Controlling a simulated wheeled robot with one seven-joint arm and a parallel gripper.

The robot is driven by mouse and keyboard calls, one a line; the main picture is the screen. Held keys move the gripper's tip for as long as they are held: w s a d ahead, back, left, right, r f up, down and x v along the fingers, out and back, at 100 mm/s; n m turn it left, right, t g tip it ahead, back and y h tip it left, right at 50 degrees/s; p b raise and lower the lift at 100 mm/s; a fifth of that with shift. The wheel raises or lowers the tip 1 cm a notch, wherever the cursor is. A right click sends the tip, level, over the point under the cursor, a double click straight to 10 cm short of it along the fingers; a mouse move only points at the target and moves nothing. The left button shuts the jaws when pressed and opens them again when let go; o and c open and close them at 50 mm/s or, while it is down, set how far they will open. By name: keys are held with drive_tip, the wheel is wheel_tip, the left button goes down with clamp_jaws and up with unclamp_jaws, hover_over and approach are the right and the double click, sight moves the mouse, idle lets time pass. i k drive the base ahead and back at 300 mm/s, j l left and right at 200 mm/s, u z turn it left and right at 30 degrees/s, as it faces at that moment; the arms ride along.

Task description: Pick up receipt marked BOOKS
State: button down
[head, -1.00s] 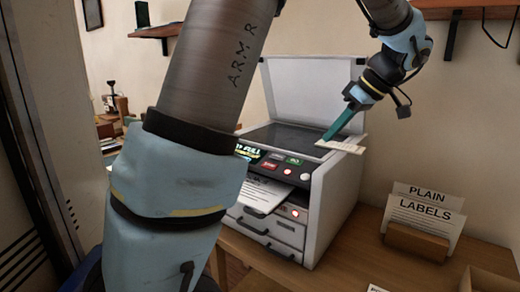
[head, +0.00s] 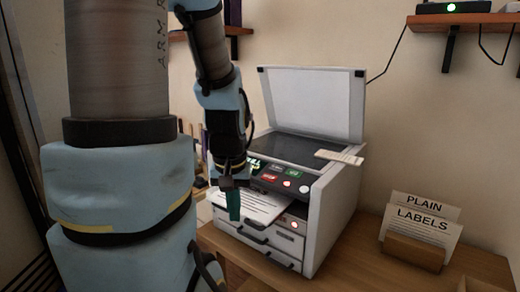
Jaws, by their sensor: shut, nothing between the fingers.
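No marking reading BOOKS is legible in the head view. A small pale slip (head: 340,157) lies on the right edge of the printer's top and sticks out past it. A printed white sheet (head: 262,206) protrudes from the printer's front slot; its text is too small to read. My gripper (head: 233,206) has teal fingers, pointing down and shut with nothing between them. It is in front of the left part of the sheet in the picture; I cannot tell whether they touch. The gripper hides part of the sheet and the printer's front.
The printer (head: 330,215) stands on a wooden table (head: 355,265) with its lid (head: 315,103) raised. A wooden holder (head: 415,250) with cards marked PLAIN and LABELS stands to the right. A wall shelf (head: 465,24) is at upper right. Bare table lies between printer and holder.

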sight(343, 158)
drive_tip(key=k+l+u, duration=0.3)
drive_tip(key=l, duration=0.55)
drive_tip(key=k+l+u, duration=0.3)
drive_tip(key=k+l, duration=0.25)
drive_tip(key=l, duration=0.15)
drive_tip(key=k+l+u, duration=0.3)
drive_tip(key=k+l, duration=0.25)
drive_tip(key=i, duration=0.1)
